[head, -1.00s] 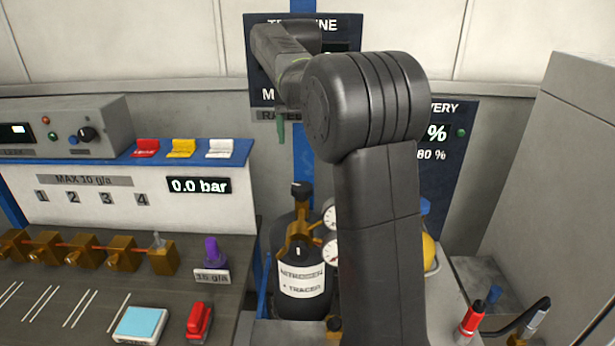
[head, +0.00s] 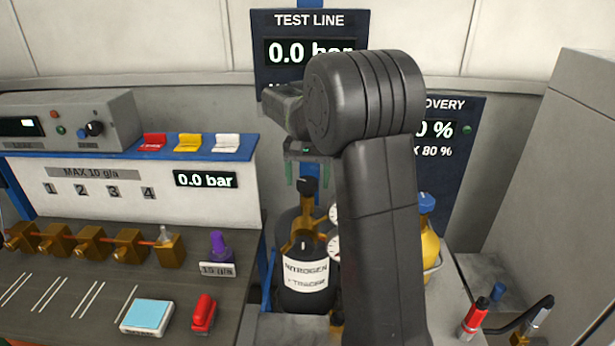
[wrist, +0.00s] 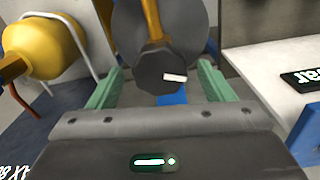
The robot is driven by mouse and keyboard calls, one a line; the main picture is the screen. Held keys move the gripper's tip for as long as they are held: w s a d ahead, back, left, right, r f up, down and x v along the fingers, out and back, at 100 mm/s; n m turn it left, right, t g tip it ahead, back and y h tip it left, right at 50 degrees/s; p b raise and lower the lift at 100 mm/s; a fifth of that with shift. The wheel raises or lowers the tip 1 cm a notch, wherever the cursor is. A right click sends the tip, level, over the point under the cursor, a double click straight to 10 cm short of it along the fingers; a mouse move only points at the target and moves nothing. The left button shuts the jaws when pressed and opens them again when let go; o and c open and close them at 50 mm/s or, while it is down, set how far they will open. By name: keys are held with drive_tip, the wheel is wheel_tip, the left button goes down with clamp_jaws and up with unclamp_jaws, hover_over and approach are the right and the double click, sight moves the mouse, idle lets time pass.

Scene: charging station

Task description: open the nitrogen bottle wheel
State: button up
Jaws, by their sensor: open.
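The black nitrogen bottle (head: 305,292) stands upright with a white "NITROGEN TRACER" label and a brass valve on top. In the wrist view the dark wheel (wrist: 161,72), with a white mark, lies between and slightly beyond the open green fingers (wrist: 160,88). No contact with the wheel shows. My arm hides the right side of the bottle and part of its gauges.
A yellow bottle (head: 432,245) stands right of my arm. At left are a bench with brass valves (head: 130,246), a purple knob (head: 218,244) and a 0.0 bar display (head: 205,180). The test line panel (head: 308,52) is behind, and a grey cabinet (head: 565,190) is at right.

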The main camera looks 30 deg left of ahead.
sight(307, 181)
drive_tip(key=c, duration=1)
drive_tip(key=shift+r+n+p, duration=0.1)
drive_tip(key=shift+n+p, duration=0.45)
drive_tip(key=shift+n, duration=0.25)
drive_tip(key=shift+n+p, duration=0.45)
drive_tip(key=shift+n, duration=1.05)
drive_tip(key=o, duration=1)
wheel_tip(307, 181, up, 14)
drive_tip(key=b, duration=0.1)
drive_tip(key=shift+f, duration=0.2)
